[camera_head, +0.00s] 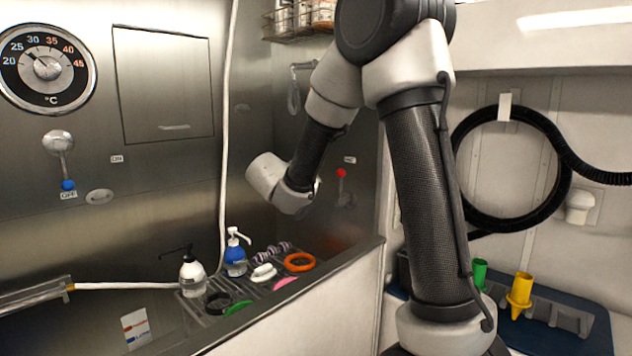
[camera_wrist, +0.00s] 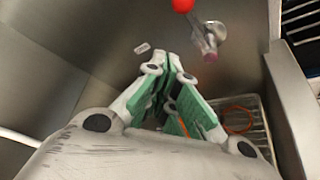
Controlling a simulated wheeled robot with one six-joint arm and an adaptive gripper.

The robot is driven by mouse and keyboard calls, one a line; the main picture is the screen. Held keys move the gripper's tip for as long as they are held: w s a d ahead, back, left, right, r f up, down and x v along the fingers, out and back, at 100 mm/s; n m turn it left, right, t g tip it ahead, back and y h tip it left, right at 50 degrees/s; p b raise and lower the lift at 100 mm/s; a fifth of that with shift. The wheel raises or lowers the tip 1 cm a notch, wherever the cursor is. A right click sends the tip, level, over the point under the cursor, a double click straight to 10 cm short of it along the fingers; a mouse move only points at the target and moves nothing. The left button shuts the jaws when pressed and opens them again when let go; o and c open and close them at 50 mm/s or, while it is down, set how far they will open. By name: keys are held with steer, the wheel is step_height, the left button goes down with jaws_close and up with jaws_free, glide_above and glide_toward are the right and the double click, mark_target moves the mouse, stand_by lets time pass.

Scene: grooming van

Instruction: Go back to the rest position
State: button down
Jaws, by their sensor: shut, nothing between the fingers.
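My gripper (camera_wrist: 167,65) shows in the wrist view with its green and white fingers drawn together, shut and empty. In the camera_head view my arm reaches over the tub from the right, and the wrist hides most of the gripper. A lever with a red knob (camera_head: 341,173) is on the tub's end wall, to the right of my wrist. The same red knob (camera_wrist: 183,5) is at the top of the wrist view, beyond the fingertips and apart from them.
A rack below my wrist holds a white pump bottle (camera_head: 193,277), a blue pump bottle (camera_head: 235,258), an orange ring (camera_head: 299,262) and other small items. The tub's rim (camera_head: 330,270) runs beside it. A black hose (camera_head: 459,190) hangs at right. Yellow (camera_head: 520,297) and green (camera_head: 479,272) nozzles stand right.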

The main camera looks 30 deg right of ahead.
steer(key=shift+v, duration=0.95)
steer(key=shift+f, duration=0.15)
steer(key=s+d+f+m+g+y, duration=0.25)
steer(key=s+m+g, duration=0.25)
steer(key=s, duration=0.7)
steer(key=s+d+f+m+g+y, duration=0.2)
steer(key=s+d+f+m+g, duration=0.25)
steer(key=s, duration=0.65)
steer(key=s+a+r+m+t+y, duration=0.4)
steer(key=s+a+m+y, duration=0.2)
steer(key=s, duration=0.7)
steer(key=a, duration=0.2)
steer(key=shift+a, duration=0.4)
